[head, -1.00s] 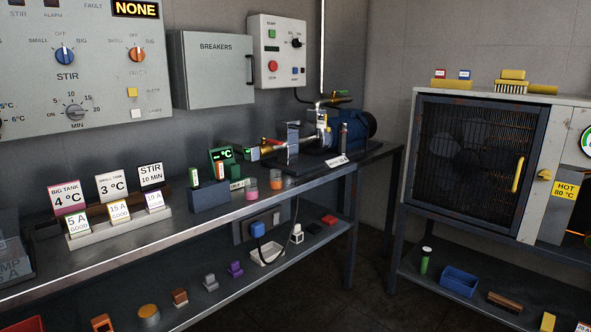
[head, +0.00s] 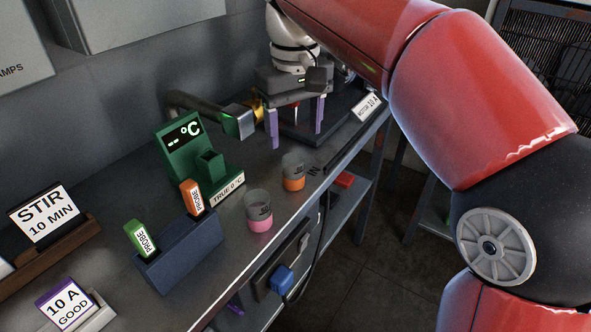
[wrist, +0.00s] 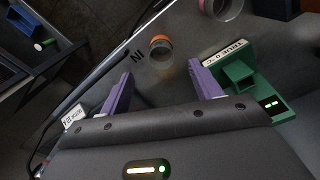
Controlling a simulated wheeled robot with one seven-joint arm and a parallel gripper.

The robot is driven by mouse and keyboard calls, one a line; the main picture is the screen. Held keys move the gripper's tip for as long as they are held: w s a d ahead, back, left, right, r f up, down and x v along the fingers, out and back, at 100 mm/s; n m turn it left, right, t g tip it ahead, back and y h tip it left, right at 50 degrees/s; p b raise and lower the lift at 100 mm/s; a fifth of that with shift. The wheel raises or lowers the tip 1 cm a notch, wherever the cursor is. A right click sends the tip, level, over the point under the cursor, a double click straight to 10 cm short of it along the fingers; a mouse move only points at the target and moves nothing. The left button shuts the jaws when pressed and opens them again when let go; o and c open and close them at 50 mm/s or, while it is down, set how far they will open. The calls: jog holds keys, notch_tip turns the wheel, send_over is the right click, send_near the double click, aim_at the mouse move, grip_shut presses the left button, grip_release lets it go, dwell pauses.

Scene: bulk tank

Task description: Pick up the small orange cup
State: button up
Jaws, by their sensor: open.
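The small orange cup (head: 294,184) stands upright on the bench near its front edge, a grey-rimmed cup with an orange lower part. In the wrist view the orange cup (wrist: 161,50) appears beyond the fingertips, roughly centred between them. My gripper (head: 296,128) has two purple fingers spread apart with nothing between them. It hangs above the bench, behind the cup in the head view and apart from it. My gripper also shows in the wrist view (wrist: 162,76).
A similar pink cup (head: 260,224) stands left of the orange one. A green thermometer unit (head: 176,140) and a blue probe holder (head: 180,252) stand farther left. A pipe with a metal end (head: 238,122) is near my gripper. The bench's front edge is close to the cups.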

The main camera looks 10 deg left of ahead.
aim_at(294, 160)
notch_tip(294, 160, down, 8)
jog(key=shift+w+a+r+b, duration=0.1)
jog(key=shift+a+r+b, duration=0.1)
jog(key=shift+b, duration=0.5)
jog(key=shift+c, duration=0.3)
jog(key=c, duration=0.9)
jog(key=shift+c, duration=0.2)
